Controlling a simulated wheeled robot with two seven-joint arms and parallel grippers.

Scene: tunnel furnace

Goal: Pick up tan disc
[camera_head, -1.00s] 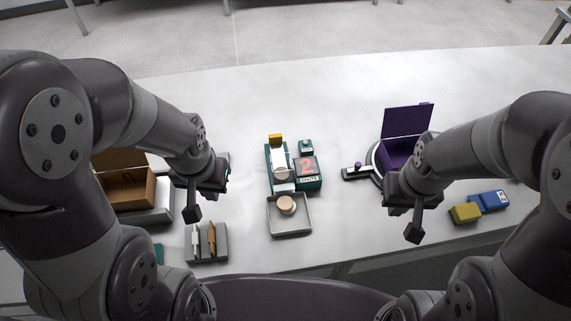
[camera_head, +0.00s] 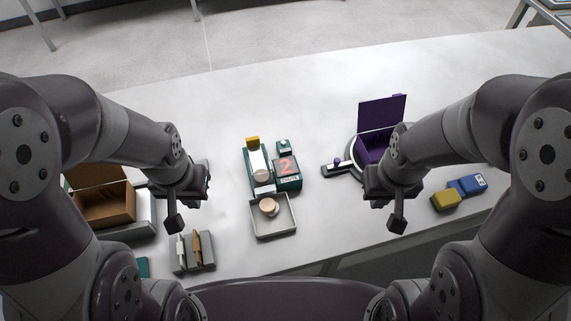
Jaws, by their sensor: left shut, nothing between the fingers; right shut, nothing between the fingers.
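A tan disc (camera_head: 269,206) lies in the shallow grey tray (camera_head: 288,230) at the front middle of the table. Another pale round piece (camera_head: 261,174) sits on the green machine (camera_head: 251,157) just behind the tray. My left gripper (camera_head: 174,223) is shut and empty, left of the tray and above the small grey rack. My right gripper (camera_head: 397,224) is shut and empty, well to the right of the tray near the table's front edge. Neither gripper touches the disc.
A red "2" display (camera_head: 287,166) stands beside the machine. A purple open box (camera_head: 382,112) is at the right, with yellow (camera_head: 446,200) and blue (camera_head: 467,187) blocks nearby. A brown box (camera_head: 107,205) and a grey rack (camera_head: 194,262) are at the left. The table's back is clear.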

